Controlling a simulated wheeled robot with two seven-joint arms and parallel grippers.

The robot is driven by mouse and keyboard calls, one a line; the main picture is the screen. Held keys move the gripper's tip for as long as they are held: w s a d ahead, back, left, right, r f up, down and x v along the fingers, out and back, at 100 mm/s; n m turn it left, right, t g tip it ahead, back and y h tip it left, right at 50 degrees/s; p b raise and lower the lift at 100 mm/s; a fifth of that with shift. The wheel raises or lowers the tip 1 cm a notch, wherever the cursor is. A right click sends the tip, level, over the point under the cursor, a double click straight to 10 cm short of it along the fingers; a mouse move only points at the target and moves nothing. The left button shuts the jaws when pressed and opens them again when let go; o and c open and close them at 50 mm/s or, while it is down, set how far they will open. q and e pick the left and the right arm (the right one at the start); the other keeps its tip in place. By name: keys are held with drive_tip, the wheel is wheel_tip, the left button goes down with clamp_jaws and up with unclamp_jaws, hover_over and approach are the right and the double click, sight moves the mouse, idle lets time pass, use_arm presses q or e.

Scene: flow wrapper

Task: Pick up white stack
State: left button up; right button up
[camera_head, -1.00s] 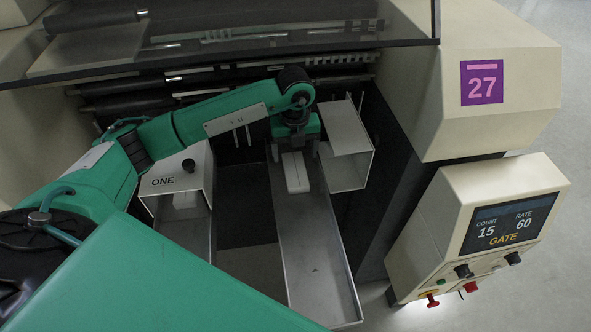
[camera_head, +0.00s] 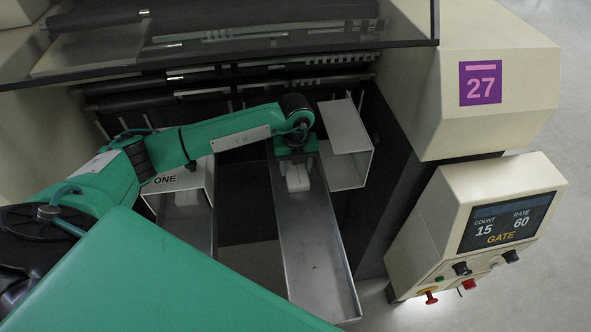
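A white stack (camera_head: 298,183) lies in the upper part of the long grey metal chute (camera_head: 318,262) on the right. My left gripper (camera_head: 296,165) points down right over the far end of this stack and covers part of it. Its fingertips are hidden, so I cannot tell whether they touch or grip the stack. Another white stack (camera_head: 187,198) sits in the left chute, partly under the cover marked ONE (camera_head: 188,176). My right gripper is not in view.
An open grey metal box (camera_head: 345,145) stands close to the right of my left gripper. A dark glass guard (camera_head: 240,50) hangs over the rollers at the back. The control panel (camera_head: 508,228) reads COUNT 15, RATE 60, GATE. The lower right chute is empty.

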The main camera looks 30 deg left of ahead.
use_arm(q)
drive_tip(key=c, duration=0.3)
drive_tip(key=shift+c, duration=0.2)
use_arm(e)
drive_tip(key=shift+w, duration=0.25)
